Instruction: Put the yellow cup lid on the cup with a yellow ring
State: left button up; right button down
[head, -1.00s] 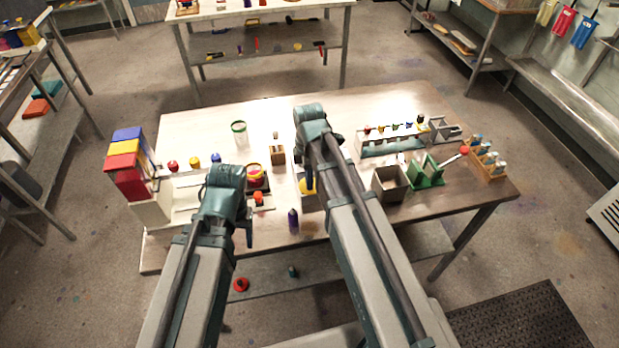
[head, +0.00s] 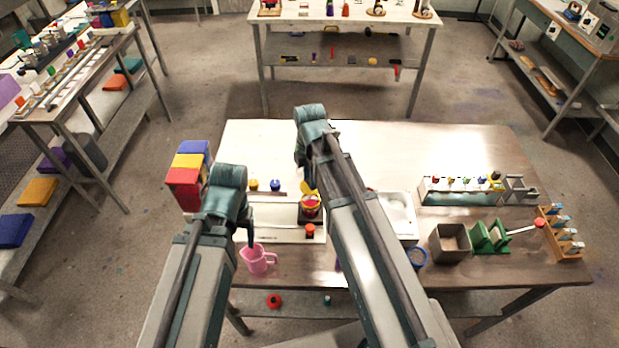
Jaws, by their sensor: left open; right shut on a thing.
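The yellow cup lid (head: 307,187) shows beside my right arm, just above and behind a cup. My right gripper (head: 308,178) is shut on it; the fingers are mostly hidden by my own arm. Whether lid and cup touch, I cannot tell. My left gripper (head: 250,238) is open and empty, pointing down near a pink jug (head: 258,261) at the table's front edge.
A white tray (head: 398,212), grey box (head: 449,243), green stand (head: 490,237) and bottle rack (head: 560,235) stand to the right. The table's back (head: 400,150) is clear.

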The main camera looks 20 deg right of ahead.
jog(key=shift+f+b, duration=2.8)
jog(key=shift+f, duration=0.15)
jog(key=shift+f+b, duration=0.55)
jog(key=c, duration=0.6)
grip_release()
jog(key=shift+o, duration=0.2)
jog(key=shift+r, duration=0.15)
notch_tip(320, 180, up, 14)
jog(key=p, duration=1.4)
jog(key=shift+f, duration=0.2)
